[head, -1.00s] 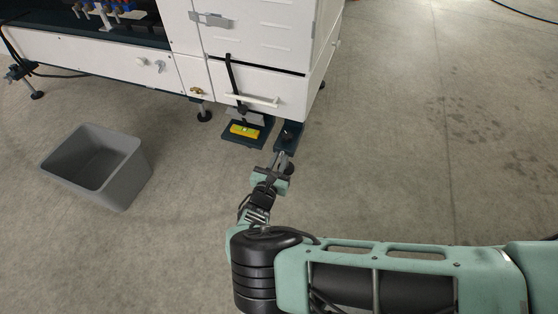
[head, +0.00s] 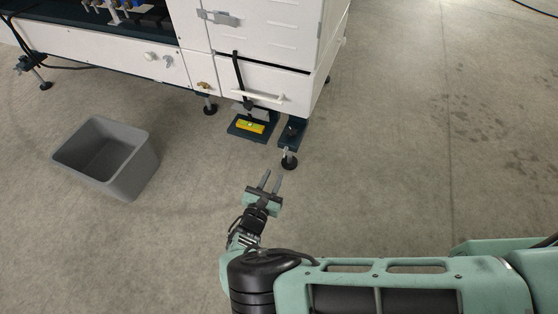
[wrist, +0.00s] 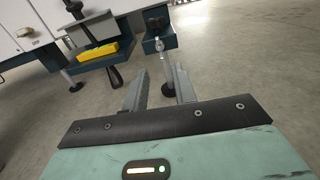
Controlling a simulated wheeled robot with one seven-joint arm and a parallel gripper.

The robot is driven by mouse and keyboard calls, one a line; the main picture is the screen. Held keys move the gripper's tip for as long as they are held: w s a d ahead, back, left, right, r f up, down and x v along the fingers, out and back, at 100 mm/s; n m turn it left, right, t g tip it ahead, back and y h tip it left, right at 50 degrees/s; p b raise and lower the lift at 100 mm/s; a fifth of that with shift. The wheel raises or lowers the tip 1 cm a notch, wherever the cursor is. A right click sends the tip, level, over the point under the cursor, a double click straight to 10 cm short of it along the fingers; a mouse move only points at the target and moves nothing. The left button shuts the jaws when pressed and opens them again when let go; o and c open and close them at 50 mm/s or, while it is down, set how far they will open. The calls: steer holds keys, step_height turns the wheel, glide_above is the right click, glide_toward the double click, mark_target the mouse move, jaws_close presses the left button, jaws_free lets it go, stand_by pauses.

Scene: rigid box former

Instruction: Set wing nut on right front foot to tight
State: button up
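The right front foot (head: 289,160) is a black round pad on a thin metal stem under a dark bracket at the machine's front corner. In the wrist view the foot's stem (wrist: 163,60) stands between my fingers' lines, farther off. A small pale piece (wrist: 158,44) high on the stem looks like the wing nut; how tight it is cannot be told. My gripper (head: 271,174) is open and empty, short of the foot and pointing toward it. Its two grey fingers (wrist: 160,78) are spread apart and touch nothing.
A yellow spirit level (head: 251,127) lies on a dark plate left of the foot. The white machine cabinet (head: 265,55) stands above, with a handle bar (head: 258,97). A grey bin (head: 140,170) stands at left. The floor to the right is clear.

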steer(key=p+v, duration=0.1)
steer(key=v, duration=0.7)
steer(key=s+d+r+m+g+p, duration=0.1)
steer(key=d+r+m+g, duration=0.2)
steer(key=r+m+g, duration=0.45)
steer(key=d+r+m+g+p, duration=0.2)
steer(key=d+r+m+g, duration=0.15)
steer(key=r, duration=0.75)
steer(key=s+d+r+m+g+p, duration=0.1)
steer(key=d+r+m+g, duration=0.1)
steer(key=r+m+g, duration=0.55)
steer(key=s+d+r+m+t+y+p, duration=0.15)
steer(key=s+d+r, duration=0.25)
steer(key=r, duration=0.4)
steer(key=s+d+r+m+g+y+p, duration=0.1)
steer(key=s+d+r+m+y, duration=0.2)
steer(key=r, duration=0.5)
steer(key=s+d+r+m+t+y+p, duration=0.1)
steer(key=s+d+r+y, duration=0.1)
steer(key=s+d+r, duration=0.4)
step_height(320, 180, up, 39)
steer(key=a+p, duration=0.1)
steer(key=p, duration=3.7)
steer(key=shift+w+a, duration=0.4)
steer(key=shift+w, duration=0.05)
steer(key=shift+r, duration=0.1)
